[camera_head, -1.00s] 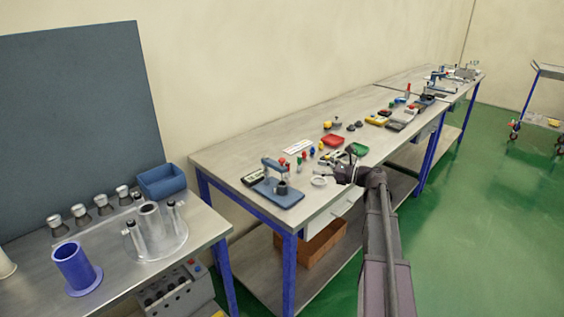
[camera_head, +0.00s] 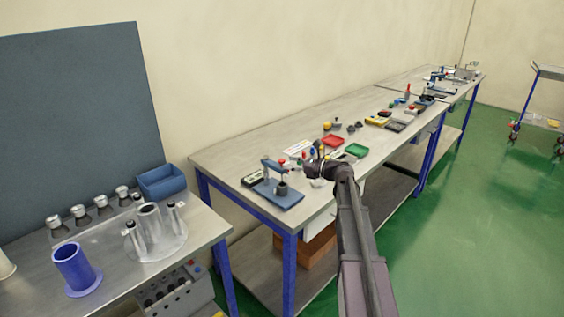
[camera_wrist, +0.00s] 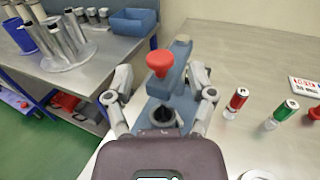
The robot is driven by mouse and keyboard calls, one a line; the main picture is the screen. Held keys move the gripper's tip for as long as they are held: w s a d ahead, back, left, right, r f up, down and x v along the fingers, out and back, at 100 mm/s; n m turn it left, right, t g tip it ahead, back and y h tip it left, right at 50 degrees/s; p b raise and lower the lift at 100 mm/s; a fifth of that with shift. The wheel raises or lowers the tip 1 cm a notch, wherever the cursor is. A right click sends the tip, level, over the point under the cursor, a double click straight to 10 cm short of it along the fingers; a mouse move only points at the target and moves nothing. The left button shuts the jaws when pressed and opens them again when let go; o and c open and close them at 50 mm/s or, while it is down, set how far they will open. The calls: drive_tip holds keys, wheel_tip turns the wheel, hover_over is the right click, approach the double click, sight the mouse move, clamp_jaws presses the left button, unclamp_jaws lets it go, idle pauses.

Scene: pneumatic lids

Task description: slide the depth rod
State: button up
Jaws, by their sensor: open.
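A blue fixture (camera_head: 270,194) stands near the front left corner of the long bench. It has a blue base, an upright with an overhanging arm, and a dark round part on the base. A red knob (camera_head: 282,162) tops the fixture's rod; it also shows in the wrist view as a red knob (camera_wrist: 160,62) with the blue arm (camera_wrist: 180,68) beside it. My gripper (camera_wrist: 161,78) is open, its fingers spread left and right of the red knob in the picture, with no contact visible. In the head view my gripper (camera_head: 314,160) is right of the fixture.
Red and green capped cylinders (camera_wrist: 236,101) stand right of the fixture.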

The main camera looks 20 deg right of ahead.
sight(282, 160)
drive_tip(key=shift+x, duration=1.55)
clamp_jaws()
drive_tip(key=shift+r, duration=0.15)
